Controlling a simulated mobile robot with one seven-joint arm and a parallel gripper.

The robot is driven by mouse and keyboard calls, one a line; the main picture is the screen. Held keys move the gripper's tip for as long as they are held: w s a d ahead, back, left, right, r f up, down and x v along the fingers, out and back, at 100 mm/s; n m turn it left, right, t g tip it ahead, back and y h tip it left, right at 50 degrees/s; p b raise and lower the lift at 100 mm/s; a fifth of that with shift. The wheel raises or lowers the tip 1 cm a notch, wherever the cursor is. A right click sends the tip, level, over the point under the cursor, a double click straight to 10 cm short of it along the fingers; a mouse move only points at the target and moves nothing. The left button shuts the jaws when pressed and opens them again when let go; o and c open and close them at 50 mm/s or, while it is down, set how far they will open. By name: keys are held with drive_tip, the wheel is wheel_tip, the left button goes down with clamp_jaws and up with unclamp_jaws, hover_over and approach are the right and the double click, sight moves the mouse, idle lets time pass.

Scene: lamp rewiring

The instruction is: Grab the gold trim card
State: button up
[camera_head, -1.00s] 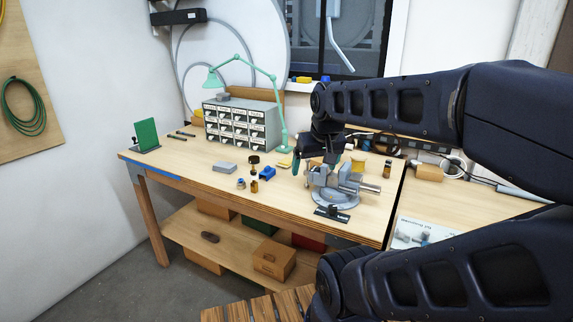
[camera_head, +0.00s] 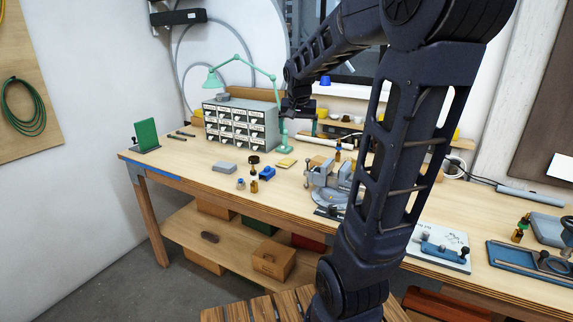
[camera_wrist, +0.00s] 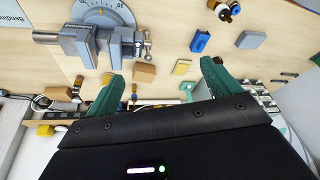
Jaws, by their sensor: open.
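The gold trim card is most likely the small flat yellow piece (camera_head: 286,163) on the bench, in front of the green lamp's base. It also shows in the wrist view (camera_wrist: 181,67), between the fingertips in the picture, nearer the right one. My gripper (camera_wrist: 162,70) is open and empty, with its two green fingers spread. In the head view my gripper (camera_head: 298,107) hangs above the back of the bench, near the lamp, clear of the card. A tan block (camera_wrist: 144,72) lies beside the card, near the left fingertip in the picture.
A grey vise (camera_head: 328,180) stands right of the card. A blue piece (camera_head: 267,173), small bottles and a grey block (camera_head: 224,168) lie to its left. The green lamp (camera_head: 283,125) and drawer cabinet (camera_head: 240,125) stand behind. The bench's front left is clear.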

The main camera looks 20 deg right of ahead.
drive_tip(key=w+d+f+m+h, duration=0.1)
drive_tip(key=w+f, duration=0.3)
drive_tip(key=w, duration=0.5)
drive_tip(key=w+d+f+m, duration=0.1)
drive_tip(key=w+f+m, duration=0.15)
drive_tip(key=w, duration=0.65)
drive_tip(key=m+h, duration=0.1)
drive_tip(key=m, duration=0.1)
approach(286, 161)
drive_tip(key=f, duration=0.1)
drive_tip(key=w+f, duration=0.1)
drive_tip(key=f, duration=0.1)
drive_tip(key=shift+w+d+n+g, duration=0.1)
drive_tip(key=shift+w+n+g, duration=0.15)
drive_tip(key=shift+w+g, duration=0.05)
drive_tip(key=shift+d+x, duration=0.15)
drive_tip(key=shift+x, duration=1.15)
drive_tip(key=shift+d+x, duration=0.15)
drive_tip(key=shift+x, duration=1.15)
drive_tip(key=shift+s, duration=0.15)
drive_tip(key=shift+c, duration=0.4)
drive_tip(key=c, duration=1)
